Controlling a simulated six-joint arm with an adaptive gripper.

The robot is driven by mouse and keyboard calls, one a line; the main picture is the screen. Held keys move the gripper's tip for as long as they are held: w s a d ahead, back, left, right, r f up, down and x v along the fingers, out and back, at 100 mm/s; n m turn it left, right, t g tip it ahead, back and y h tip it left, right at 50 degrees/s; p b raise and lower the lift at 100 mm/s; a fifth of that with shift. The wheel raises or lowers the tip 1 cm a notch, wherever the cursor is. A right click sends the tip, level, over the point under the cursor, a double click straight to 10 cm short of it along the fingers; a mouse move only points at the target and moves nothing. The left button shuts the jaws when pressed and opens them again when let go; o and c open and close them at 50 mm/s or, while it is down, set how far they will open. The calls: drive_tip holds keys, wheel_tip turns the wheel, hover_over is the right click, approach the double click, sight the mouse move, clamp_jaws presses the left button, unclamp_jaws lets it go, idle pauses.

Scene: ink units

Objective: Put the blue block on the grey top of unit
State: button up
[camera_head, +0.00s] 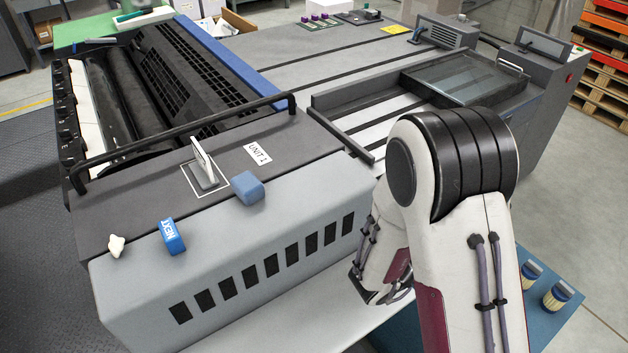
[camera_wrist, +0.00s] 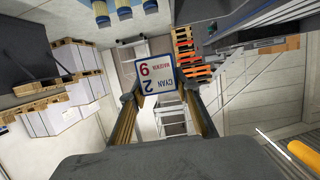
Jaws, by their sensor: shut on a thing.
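A plain blue block (camera_head: 247,187) rests at the front edge of the grey top (camera_head: 225,165) of the unit, right of a small card stand. A second blue block (camera_head: 172,237), marked NEXT, sits further left along that edge. In the head view my arm hides most of the gripper and the held piece, low beside the machine's front face.
The card stand (camera_head: 203,165) stands in a white outline on the top, by the UNIT label (camera_head: 258,153). A whitish lump (camera_head: 116,245) lies at the left edge. A black rail (camera_head: 185,135) runs behind. Brushes (camera_head: 545,285) lie on a blue surface at lower right.

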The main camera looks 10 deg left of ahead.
drive_tip(key=w+a+r+n+t+y, duration=0.25)
drive_tip(key=w+a+r, duration=0.25)
drive_tip(key=a+r, duration=0.25)
wheel_tip(320, 180, up, 14)
drive_tip(key=r+n+t+y, duration=0.1)
drive_tip(key=n+y, duration=1.1)
drive_tip(key=y, duration=0.2)
hover_over(313, 180)
drive_tip(key=shift+f, duration=0.25)
drive_tip(key=shift+f, duration=3.1)
drive_tip(key=shift+f, duration=0.1)
drive_tip(key=shift+f, duration=1.8)
drive_tip(key=shift+f, duration=0.2)
